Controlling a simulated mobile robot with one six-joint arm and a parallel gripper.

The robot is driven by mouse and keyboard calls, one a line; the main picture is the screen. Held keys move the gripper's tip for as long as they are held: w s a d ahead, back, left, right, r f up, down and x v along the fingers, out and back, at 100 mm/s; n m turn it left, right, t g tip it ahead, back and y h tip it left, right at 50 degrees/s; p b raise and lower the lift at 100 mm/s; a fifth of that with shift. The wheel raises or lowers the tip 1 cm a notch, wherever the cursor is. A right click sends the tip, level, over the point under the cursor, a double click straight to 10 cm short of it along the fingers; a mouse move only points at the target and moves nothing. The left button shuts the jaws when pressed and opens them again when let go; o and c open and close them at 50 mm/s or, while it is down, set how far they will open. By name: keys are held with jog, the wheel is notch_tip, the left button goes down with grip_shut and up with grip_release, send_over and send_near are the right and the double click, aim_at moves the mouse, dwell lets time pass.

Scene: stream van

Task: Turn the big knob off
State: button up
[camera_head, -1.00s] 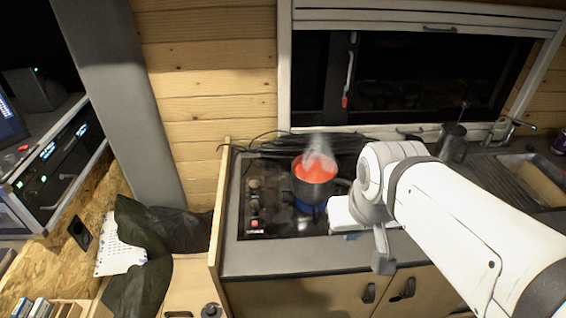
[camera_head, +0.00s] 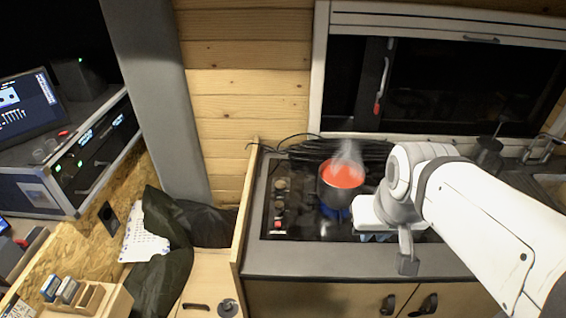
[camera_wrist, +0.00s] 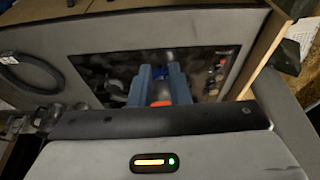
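The black stove panel (camera_head: 297,228) has a column of small controls at its left side. A dark round knob (camera_head: 281,184) is near the top, another (camera_head: 279,204) is below it, and a red control (camera_head: 278,223) is at the front. Which knob is the big one is too small to tell. The controls also show at the right in the wrist view (camera_wrist: 220,63). My gripper (camera_head: 371,238) is right of the controls, in front of the pot and apart from them. In the wrist view its blue fingers (camera_wrist: 160,80) stand apart with nothing gripped between them.
A steaming pot with red contents (camera_head: 341,178) stands on the stove over a blue flame, between the controls and my arm. A wooden side panel (camera_head: 243,210) rises left of the stove. Black cables (camera_head: 350,148) lie behind. The grey counter front (camera_head: 330,262) is clear.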

aim_at(281, 185)
jog(key=o, duration=0.7)
jog(key=w+a+f+n, duration=0.1)
jog(key=w+a, duration=0.1)
jog(key=w, duration=0.3)
jog(key=w+a+f+b, duration=0.1)
jog(key=w+a, duration=0.1)
jog(key=w, duration=0.4)
jog(key=w+a+f+n+y+b, duration=0.1)
jog(key=w+a, duration=0.2)
jog(key=w, duration=0.3)
jog(key=shift+f+n, duration=0.2)
jog(key=shift+n, duration=0.1)
jog(key=shift+o, duration=0.5)
jog(key=w+a+f+n+b, duration=0.1)
jog(key=w+a+f, duration=0.3)
jog(key=w+a, duration=0.1)
jog(key=w+a+f+n+y+b, duration=0.1)
jog(key=w+a+f, duration=0.3)
jog(key=w, duration=0.4)
jog(key=shift+w+a+f, duration=0.15)
jog(key=shift+a+f, duration=0.25)
jog(key=shift+f, duration=0.2)
jog(key=x, duration=0.4)
jog(key=p+x, duration=0.1)
jog(key=x, duration=0.3)
jog(key=shift+w+a, duration=0.1)
jog(key=shift+w, duration=0.15)
jog(key=shift+t, duration=0.3)
jog(key=c, duration=1)
